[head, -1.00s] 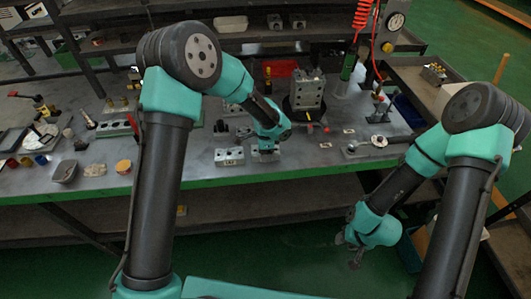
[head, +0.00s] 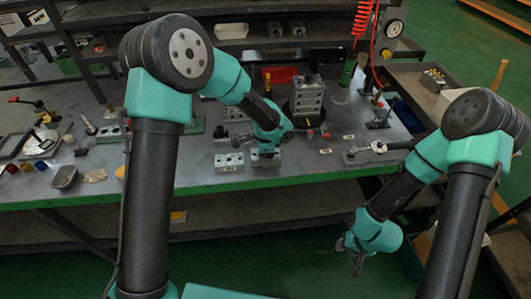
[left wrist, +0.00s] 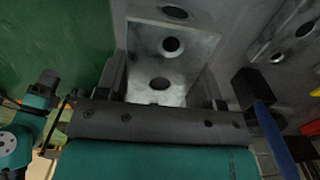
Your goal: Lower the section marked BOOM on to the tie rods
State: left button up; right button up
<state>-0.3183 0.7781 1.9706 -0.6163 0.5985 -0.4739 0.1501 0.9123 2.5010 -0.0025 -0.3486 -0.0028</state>
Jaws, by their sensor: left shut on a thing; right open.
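My left gripper (head: 266,150) points down at the table's front edge and is shut on a grey metal valve section (head: 264,159). In the left wrist view this held section (left wrist: 165,62) is a block with round holes between the fingers. I cannot read any BOOM mark. A stack of grey sections (head: 308,98) stands on a dark round base behind and to the right of the left gripper. I cannot make out the tie rods clearly. My right gripper (head: 355,257) is open and empty, low in front of the table at the right.
Another grey section (head: 228,162) lies just left of the held one. Small black parts (head: 221,134) stand behind it. A red bin (head: 280,76) is behind the stack. A wrench-like tool (head: 378,148) lies at the right. A red coiled hose (head: 362,18) hangs above.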

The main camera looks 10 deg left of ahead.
pick_arm(q)
jog(key=s+d+r, duration=0.1)
jog(key=s+d, duration=0.1)
jog(key=s, duration=1.1)
jog(key=shift+s+r, duration=0.2)
jog(key=shift+s, duration=0.15)
